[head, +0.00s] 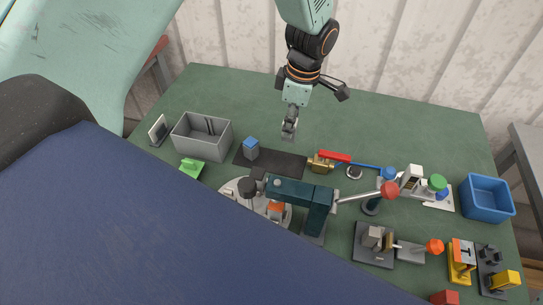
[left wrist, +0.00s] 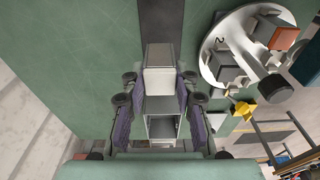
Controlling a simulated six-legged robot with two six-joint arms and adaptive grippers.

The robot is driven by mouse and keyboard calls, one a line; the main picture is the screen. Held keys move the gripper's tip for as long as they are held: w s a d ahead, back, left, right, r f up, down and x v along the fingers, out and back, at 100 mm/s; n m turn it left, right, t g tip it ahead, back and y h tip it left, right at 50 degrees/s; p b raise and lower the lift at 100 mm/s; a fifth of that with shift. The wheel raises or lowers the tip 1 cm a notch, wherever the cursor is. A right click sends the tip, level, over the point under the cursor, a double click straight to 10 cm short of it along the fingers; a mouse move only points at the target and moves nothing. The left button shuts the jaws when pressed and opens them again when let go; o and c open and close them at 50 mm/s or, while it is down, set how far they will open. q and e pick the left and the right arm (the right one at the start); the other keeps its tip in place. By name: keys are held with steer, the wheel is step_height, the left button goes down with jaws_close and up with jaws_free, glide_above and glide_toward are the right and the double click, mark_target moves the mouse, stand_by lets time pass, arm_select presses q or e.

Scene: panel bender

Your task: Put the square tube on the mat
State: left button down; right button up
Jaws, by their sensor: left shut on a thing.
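My left gripper (head: 290,122) points down over the table, just beyond the dark mat (head: 283,162). It is shut on the grey square tube (left wrist: 160,83), which sits between the two finger pads in the left wrist view, its open end facing the camera. In the head view the tube is small and hard to tell from the fingertips. The mat's dark strip (left wrist: 160,15) also shows behind the tube in the left wrist view. My right gripper is not in view.
A blue-topped grey block (head: 251,150) stands at the mat's left end. A grey bin (head: 202,151) stands left of it. A brass part with a red handle (head: 335,156) lies at the mat's right. A round plate fixture (left wrist: 218,60) and dark teal press (head: 300,192) stand nearer me.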

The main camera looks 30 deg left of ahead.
arm_select(q)
step_height(320, 180, down, 9)
steer(key=shift+s+f, duration=0.1)
steer(key=shift+s+d+f, duration=0.15)
steer(key=shift+d+f, duration=0.05)
steer(key=shift+a, duration=0.1)
steer(key=shift+f, duration=0.2)
steer(key=c, duration=1.4)
jaws_free()
steer(key=shift+w+f, duration=0.1)
steer(key=shift+w, duration=0.1)
steer(key=o, duration=0.4)
steer(key=shift+s+r, duration=0.2)
steer(key=shift+w+p, duration=0.15)
steer(key=shift+p, duration=0.15)
